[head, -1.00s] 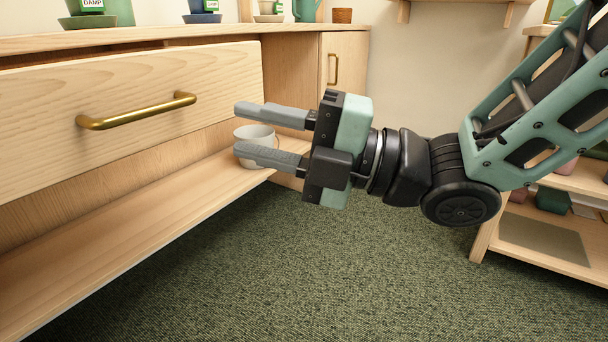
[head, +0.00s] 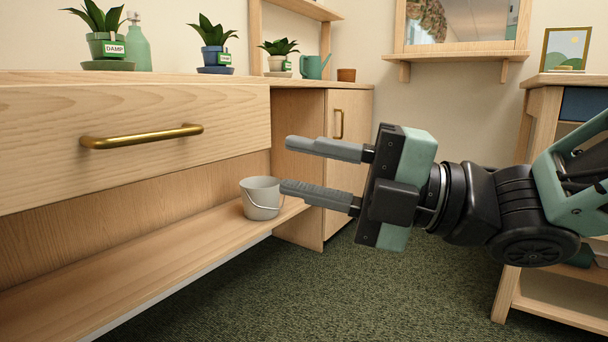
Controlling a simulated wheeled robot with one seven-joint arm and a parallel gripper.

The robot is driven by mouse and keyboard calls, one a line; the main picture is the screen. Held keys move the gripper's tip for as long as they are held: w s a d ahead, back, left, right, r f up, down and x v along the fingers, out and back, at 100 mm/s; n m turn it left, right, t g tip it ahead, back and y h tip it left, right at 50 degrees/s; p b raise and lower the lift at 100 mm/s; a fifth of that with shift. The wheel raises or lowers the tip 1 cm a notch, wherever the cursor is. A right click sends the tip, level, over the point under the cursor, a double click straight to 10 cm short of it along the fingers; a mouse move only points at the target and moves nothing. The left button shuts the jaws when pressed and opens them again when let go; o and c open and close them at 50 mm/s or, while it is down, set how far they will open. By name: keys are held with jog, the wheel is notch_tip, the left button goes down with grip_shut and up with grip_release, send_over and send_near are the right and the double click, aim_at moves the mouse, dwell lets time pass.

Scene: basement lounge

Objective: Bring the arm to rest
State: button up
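My gripper (head: 306,168) is in the middle of the head view, pointing left, with its two grey fingers apart and nothing between them. Its teal and black body is at the right of the fingers, and my arm runs off the right edge. The lower fingertip overlaps the right edge of a small grey bucket (head: 260,201) in the picture. I cannot tell from this view how close they are in depth.
The bucket stands on the low wooden shelf (head: 130,262) under a drawer with a brass handle (head: 142,138). Potted plants (head: 213,45) and a teal watering can (head: 315,66) stand on top. A wooden shelf unit (head: 540,290) is at right. Green carpet (head: 340,290) between is clear.

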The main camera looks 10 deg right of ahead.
jog(key=w+d+f+m+t+h+p, duration=0.3)
jog(key=w+d+m+h+p, duration=0.15)
jog(key=m+h+p, duration=0.95)
jog(key=s+d+r+m+g+h+p, duration=0.1)
jog(key=s+d+m+g+h+p, duration=0.15)
jog(key=s+m+g+p, duration=0.45)
jog(key=s+d+m+g+h+p, duration=0.2)
jog(key=s+d+m, duration=0.15)
jog(key=s, duration=0.55)
notch_tip(320, 180, up, 36)
jog(key=p, duration=3.6)
jog(key=shift+w+a+m, duration=0.35)
jog(key=shift+a+m, duration=0.05)
jog(key=shift+m, duration=0.05)
